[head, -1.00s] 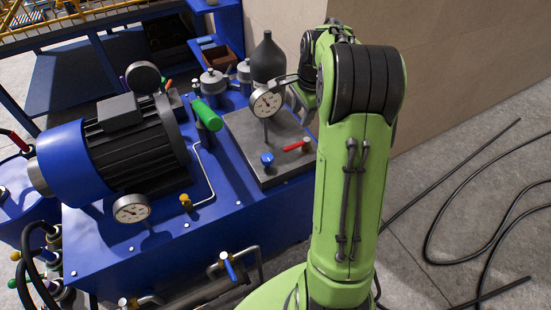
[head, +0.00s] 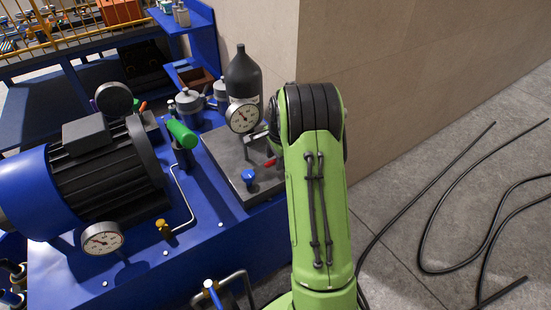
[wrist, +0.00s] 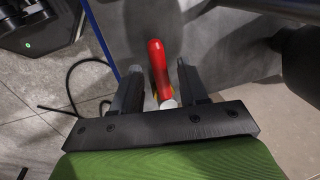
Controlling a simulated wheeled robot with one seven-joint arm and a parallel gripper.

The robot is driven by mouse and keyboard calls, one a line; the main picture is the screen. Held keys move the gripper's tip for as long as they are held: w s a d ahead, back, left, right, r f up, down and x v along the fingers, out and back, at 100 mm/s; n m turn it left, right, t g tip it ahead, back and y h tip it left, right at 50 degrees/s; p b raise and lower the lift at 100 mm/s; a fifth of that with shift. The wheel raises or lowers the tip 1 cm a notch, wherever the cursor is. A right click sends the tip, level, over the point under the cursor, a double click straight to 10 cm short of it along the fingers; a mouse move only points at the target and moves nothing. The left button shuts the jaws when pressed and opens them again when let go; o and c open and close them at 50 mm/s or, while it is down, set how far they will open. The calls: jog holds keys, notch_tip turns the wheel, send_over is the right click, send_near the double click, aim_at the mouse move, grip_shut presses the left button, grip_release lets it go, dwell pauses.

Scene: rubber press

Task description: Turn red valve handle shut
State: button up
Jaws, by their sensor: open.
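The red valve handle (head: 270,162) shows in the head view on the grey plate (head: 222,150) of the blue machine, partly hidden by my arm. In the wrist view the red handle (wrist: 158,66) points away from the gripper, with a pale hub at its near end. My gripper (wrist: 140,72) is open, its two dark fingers on either side of the handle. In the head view my green arm hides most of the gripper.
A pressure gauge (head: 243,118) and a dark bottle (head: 242,75) stand behind the handle. A blue knob (head: 248,176) is in front on the plate. A green handle (head: 181,134) is to the left. Black cables (head: 430,230) lie on the floor at right.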

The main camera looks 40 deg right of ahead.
grip_shut()
jog(key=shift+r, duration=0.1)
